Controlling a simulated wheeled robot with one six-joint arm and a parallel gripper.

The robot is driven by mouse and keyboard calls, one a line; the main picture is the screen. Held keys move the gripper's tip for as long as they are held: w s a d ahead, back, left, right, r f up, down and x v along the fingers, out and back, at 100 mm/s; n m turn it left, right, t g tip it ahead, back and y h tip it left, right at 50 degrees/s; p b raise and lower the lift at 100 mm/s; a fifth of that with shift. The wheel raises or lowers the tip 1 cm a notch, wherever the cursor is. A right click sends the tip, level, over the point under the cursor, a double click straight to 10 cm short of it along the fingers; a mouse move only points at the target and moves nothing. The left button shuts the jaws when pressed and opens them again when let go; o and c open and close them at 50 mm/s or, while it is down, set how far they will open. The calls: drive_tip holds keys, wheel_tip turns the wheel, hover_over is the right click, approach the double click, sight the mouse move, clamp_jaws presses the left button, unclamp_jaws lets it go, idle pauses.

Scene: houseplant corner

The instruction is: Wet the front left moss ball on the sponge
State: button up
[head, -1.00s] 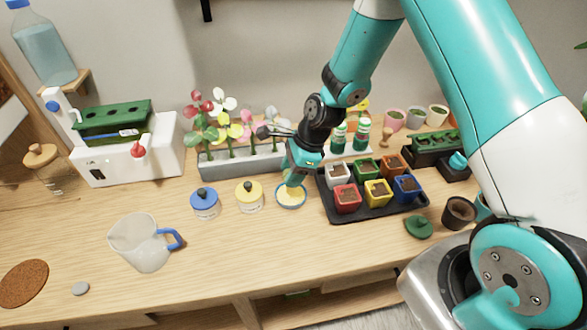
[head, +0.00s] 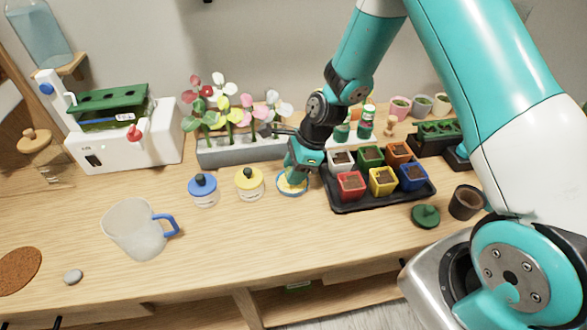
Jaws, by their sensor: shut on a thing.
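No other moss ball shows clearly.
A black tray (head: 388,200) of coloured pots stands close right of the gripper. Yellow-lidded (head: 250,184) and blue-lidded (head: 203,190) jars stand left, a grey flower trough (head: 240,151) behind. A jug (head: 137,229) stands front left. The front middle is clear.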

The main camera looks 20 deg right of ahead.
drive_tip(key=shift+f, duration=0.6)
idle(1.6)
wheel_tip(320, 180, up, 7)
drive_tip(key=p, duration=0.6)
drive_tip(key=shift+r, duration=0.1)
idle(0.7)
drive_tip(key=shift+d+f+n+g, duration=0.25)
drive_tip(key=shift+d+n, duration=0.1)
drive_tip(key=shift+n, duration=0.25)
drive_tip(key=shift+d+f+n+g, duration=0.15)
drive_tip(key=shift+d+n+g, duration=0.15)
drive_tip(key=shift+n, duration=0.3)
drive_tip(key=d+n+g+h, duration=0.1)
drive_tip(key=d+n, duration=0.1)
drive_tip(key=n, duration=0.4)
drive_tip(key=s+d+n+g+h+b, duration=0.1)
drive_tip(key=d+n+h, duration=0.1)
drive_tip(key=n, duration=0.4)
drive_tip(key=d+n+g+h+b, duration=0.1)
drive_tip(key=d+n+g, duration=0.1)
drive_tip(key=d+n, duration=0.2)
drive_tip(key=shift+s+d+r+n, duration=0.2)
drive_tip(key=shift+s+n, duration=0.15)
drive_tip(key=shift+n, duration=0.55)
